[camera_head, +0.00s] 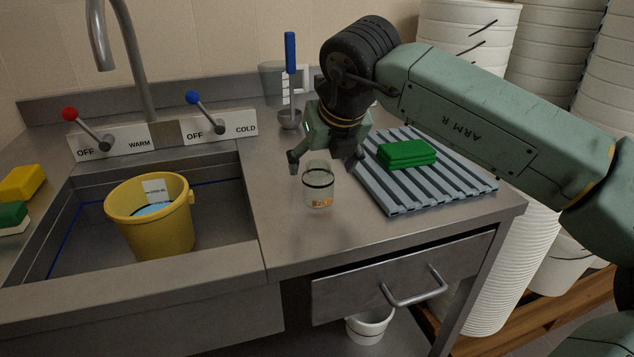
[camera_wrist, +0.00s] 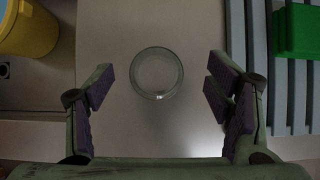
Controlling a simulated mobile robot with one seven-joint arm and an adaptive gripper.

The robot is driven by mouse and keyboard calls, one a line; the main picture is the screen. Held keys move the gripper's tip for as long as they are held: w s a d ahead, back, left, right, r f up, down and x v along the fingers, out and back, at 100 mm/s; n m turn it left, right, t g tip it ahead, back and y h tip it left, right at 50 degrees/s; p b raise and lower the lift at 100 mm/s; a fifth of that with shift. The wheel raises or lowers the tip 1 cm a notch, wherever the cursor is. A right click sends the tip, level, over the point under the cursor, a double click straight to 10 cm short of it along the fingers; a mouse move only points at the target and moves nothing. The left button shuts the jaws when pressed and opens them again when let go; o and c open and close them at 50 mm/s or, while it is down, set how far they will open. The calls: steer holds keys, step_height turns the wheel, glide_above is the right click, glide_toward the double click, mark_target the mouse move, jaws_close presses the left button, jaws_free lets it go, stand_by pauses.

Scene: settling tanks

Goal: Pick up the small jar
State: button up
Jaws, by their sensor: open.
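The small jar (camera_head: 318,187) is clear glass with a dark band and an orange label. It stands upright on the steel counter, left of the ribbed drain mat. In the wrist view the jar (camera_wrist: 157,73) appears from above as a round rim, between and beyond the fingertips. My gripper (camera_head: 326,160) is open and empty, pointing down above and just behind the jar. In the wrist view my gripper (camera_wrist: 162,82) has its two fingers spread to either side of the jar, with a gap on each side. I see no contact.
The grey ribbed mat (camera_head: 425,185) with green pads (camera_head: 406,153) lies to the right. A yellow bucket (camera_head: 150,215) stands in the sink at left. Behind my gripper are a clear jug (camera_head: 272,82) and a blue-handled ladle (camera_head: 290,55). The counter before the jar is clear.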

mark_target(314, 165)
steer(key=shift+s+p+x, duration=0.2)
steer(key=shift+p+x, duration=0.7)
steer(key=shift+x, duration=2.25)
steer(key=shift+a, duration=0.2)
steer(key=shift+c, duration=0.4)
steer(key=c, duration=1.3)
steer(key=shift+r, duration=0.35)
steer(key=b+v, duration=0.2)
steer(key=shift+a+r, duration=0.2)
steer(key=shift+r, duration=0.2)
steer(key=s+a+b, duration=0.1)
steer(key=s, duration=0.4)
steer(key=s+r+b, duration=0.1)
steer(key=s, duration=0.4)
steer(key=s+a+b, duration=0.1)
steer(key=s, duration=0.3)
steer(key=shift+s+a+r+b, duration=0.3)
steer(key=shift+s+a+r, duration=0.05)
steer(key=shift+s, duration=0.05)
